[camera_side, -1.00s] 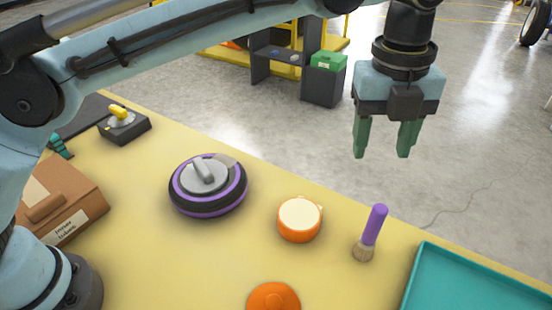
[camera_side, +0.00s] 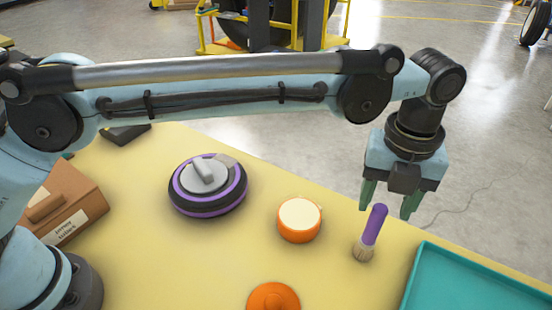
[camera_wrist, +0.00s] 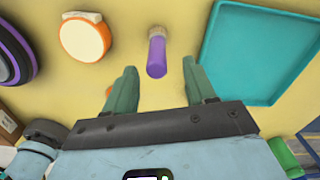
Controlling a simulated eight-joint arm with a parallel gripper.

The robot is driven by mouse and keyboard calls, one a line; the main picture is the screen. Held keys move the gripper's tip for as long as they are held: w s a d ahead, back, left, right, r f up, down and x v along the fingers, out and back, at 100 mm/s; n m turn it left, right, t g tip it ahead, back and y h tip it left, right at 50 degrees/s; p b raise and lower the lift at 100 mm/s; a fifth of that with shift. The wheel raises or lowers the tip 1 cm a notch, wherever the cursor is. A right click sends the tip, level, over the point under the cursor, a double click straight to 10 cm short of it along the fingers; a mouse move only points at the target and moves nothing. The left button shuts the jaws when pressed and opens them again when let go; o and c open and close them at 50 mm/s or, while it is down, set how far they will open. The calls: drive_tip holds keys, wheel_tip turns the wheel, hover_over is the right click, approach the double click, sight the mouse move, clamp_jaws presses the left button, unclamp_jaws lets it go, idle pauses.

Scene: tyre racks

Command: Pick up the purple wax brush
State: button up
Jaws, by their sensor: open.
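The purple wax brush (camera_side: 373,228) stands on the yellow table with its pale bristles down and its purple handle up, leaning slightly right in the side view. My gripper (camera_side: 388,206) is open and empty, just above and behind the brush in the side view. In the wrist view the brush (camera_wrist: 157,54) shows beyond and between the two green fingers of my gripper (camera_wrist: 160,78), with space on both sides. The fingers do not appear to touch it.
An orange tub with a cream top (camera_side: 299,220) stands left of the brush. A teal tray (camera_side: 478,285) lies to the right. An orange lid (camera_side: 273,298), a purple-ringed curling stone (camera_side: 208,184) and a cardboard box (camera_side: 64,204) are also on the table (camera_side: 150,255).

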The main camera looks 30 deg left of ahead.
sight(376, 221)
drive_tip(key=shift+a+f, duration=0.2)
drive_tip(key=shift+f, duration=2.45)
clamp_jaws()
